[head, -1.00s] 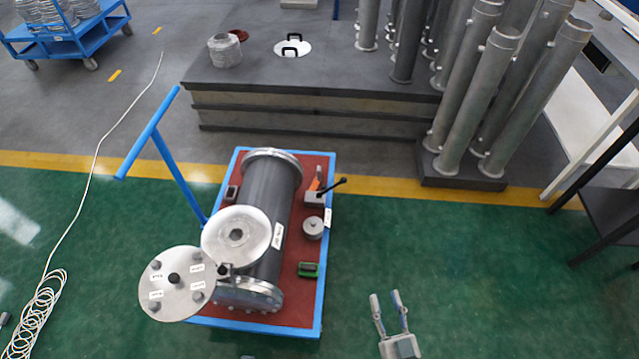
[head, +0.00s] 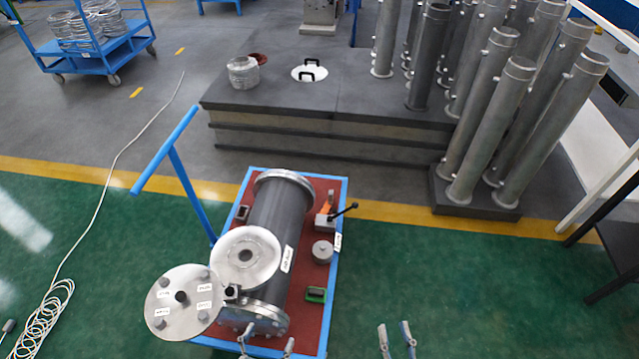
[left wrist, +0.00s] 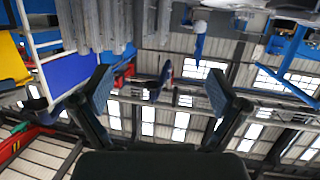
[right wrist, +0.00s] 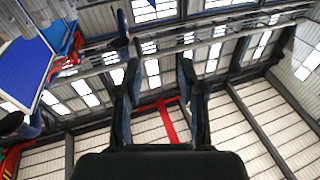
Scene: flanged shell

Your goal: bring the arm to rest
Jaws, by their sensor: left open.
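My left gripper (head: 266,345) shows at the bottom edge of the head view, in front of the near end of the trolley. Its two fingers stand apart with nothing between them, also in the left wrist view (left wrist: 160,95). My right gripper (head: 396,338) is at the bottom edge further right, over the green floor in the picture. Its fingers are apart and empty, and the right wrist view (right wrist: 158,85) agrees. Most of both arms is out of the head view. The grey flanged shell (head: 276,215) lies on the trolley, with a round lid plate (head: 183,325) at its near left.
The blue-edged trolley (head: 343,230) has a red top and a blue handle (head: 170,150). A valve with a black lever (head: 340,213), a grey disc (head: 322,252) and a green block (head: 316,295) lie on it. Tall pipes (head: 490,130) stand behind. Green floor right of the trolley is clear.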

